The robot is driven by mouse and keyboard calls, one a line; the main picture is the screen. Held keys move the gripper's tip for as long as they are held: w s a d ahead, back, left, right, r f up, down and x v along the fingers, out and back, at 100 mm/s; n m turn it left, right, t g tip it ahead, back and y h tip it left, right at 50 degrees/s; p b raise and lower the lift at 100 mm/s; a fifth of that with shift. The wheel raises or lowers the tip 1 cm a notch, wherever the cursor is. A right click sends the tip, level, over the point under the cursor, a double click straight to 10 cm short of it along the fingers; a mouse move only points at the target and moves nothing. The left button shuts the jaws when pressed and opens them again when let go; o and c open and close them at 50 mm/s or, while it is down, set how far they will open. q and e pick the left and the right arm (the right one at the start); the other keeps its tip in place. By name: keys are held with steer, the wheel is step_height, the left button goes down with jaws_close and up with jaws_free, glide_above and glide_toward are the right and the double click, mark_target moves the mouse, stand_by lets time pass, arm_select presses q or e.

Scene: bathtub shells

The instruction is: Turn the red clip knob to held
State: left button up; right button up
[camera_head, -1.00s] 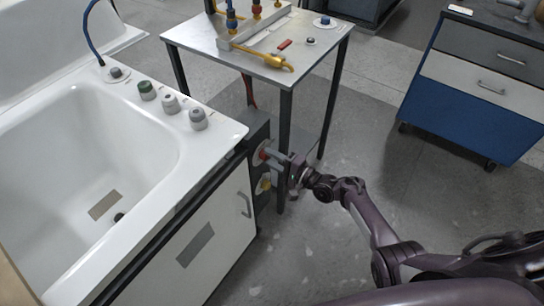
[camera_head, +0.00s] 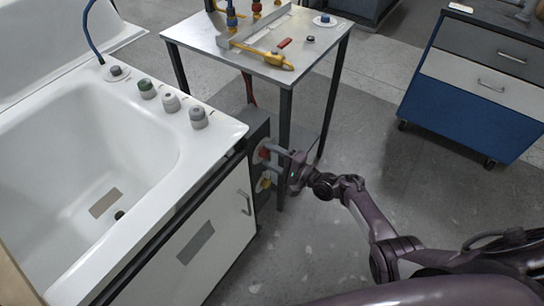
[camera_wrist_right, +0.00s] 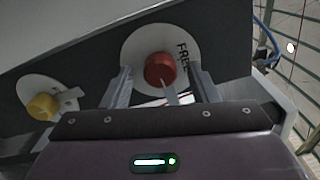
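The red clip knob (camera_head: 263,154) is on the dark end panel of the bathtub cabinet. In the right wrist view the red knob (camera_wrist_right: 160,69) sits on a round white plate (camera_wrist_right: 133,48) marked "FREE" at its right. A pale pointer on the knob points down and slightly right in that picture. My right gripper (camera_head: 269,160) faces the panel with its fingers apart. In the wrist view the fingers of the right gripper (camera_wrist_right: 162,84) stand on either side of the knob, with gaps showing. My left gripper is not in view.
A yellow knob (camera_wrist_right: 43,106) on its own white plate is below the red one in the head view. A metal table (camera_head: 200,40) with fittings stands behind. The white bathtub (camera_head: 60,150) is at left, a blue drawer cabinet (camera_head: 455,105) at right. Floor between is clear.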

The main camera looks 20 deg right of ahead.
steer(key=p+v, duration=0.1)
steer(key=v, duration=0.6)
steer(key=shift+s+d, duration=0.25)
steer(key=shift+s, duration=0.1)
stand_by(0.4)
steer(key=s+a+f+n+g+h+p, duration=0.1)
steer(key=s+f+n+g+h, duration=0.25)
steer(key=s+f, duration=0.6)
steer(key=s+a+f+n+g+h+p, duration=0.1)
steer(key=s+f+n+g+h, duration=0.2)
steer(key=s+f, duration=0.7)
steer(key=s+f+n+g+h, duration=0.1)
steer(key=s+f+n+g, duration=0.1)
steer(key=s, duration=0.6)
steer(key=s+d+f+n+g+h, duration=0.1)
steer(key=s+f+n+g+h, duration=0.1)
steer(key=s+f+n, duration=0.2)
steer(key=s+d+f+n+g+h+p, duration=0.1)
steer(key=s+f+n+g, duration=0.1)
steer(key=s+f, duration=0.5)
steer(key=s+n, duration=0.1)
steer(key=s, duration=0.3)
steer(key=shift+s+d+f+g, duration=0.25)
steer(key=shift+s+g, duration=0.1)
steer(key=shift+s, duration=0.05)
steer(key=shift+h, duration=0.25)
